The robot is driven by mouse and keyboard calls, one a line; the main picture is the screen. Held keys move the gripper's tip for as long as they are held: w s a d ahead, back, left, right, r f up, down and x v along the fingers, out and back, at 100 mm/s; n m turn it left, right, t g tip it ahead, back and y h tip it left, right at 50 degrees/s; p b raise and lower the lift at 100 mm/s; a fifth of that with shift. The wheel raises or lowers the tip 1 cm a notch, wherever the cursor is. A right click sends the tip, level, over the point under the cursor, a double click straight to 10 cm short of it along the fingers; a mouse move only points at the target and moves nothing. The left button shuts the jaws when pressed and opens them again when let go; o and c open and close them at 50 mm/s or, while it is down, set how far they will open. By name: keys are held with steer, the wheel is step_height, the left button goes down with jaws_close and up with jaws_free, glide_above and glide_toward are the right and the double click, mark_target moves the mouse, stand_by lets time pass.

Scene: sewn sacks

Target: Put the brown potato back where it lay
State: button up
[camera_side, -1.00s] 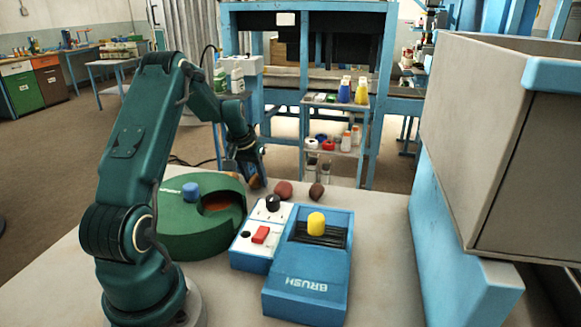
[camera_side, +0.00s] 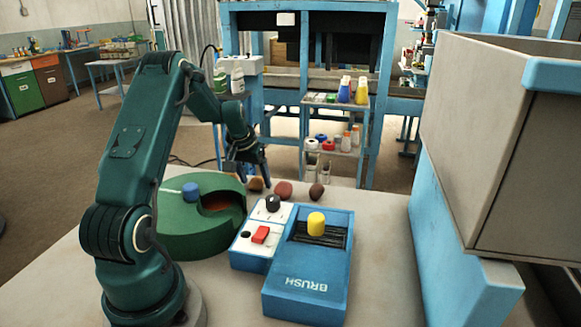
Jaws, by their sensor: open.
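My gripper (camera_side: 252,174) points down just above and slightly left of the light brown potato. It is open and holds nothing; the small gap between fingers and potato is hard to judge.
The green round unit (camera_side: 178,238) with a blue knob (camera_side: 191,191) stands left of the potatoes. A large grey bin (camera_side: 490,130) is at right.

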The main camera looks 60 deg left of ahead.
steer(key=v, duration=1)
steer(key=d+r+m, duration=0.2)
steer(key=d+r, duration=0.3)
steer(key=d, duration=0.3)
steer(key=s+d+m+t+h, duration=0.1)
steer(key=s+d, duration=0.4)
steer(key=d, duration=0.5)
steer(key=s+d+m+t+h, duration=0.1)
steer(key=s+d+m, duration=0.3)
steer(key=d, duration=0.7)
steer(key=shift+s+d+m+h, duration=0.2)
steer(key=shift+s+m+h, duration=0.1)
steer(key=shift+s, duration=0.85)
steer(key=shift+r, duration=0.15)
steer(key=shift+c, duration=0.3)
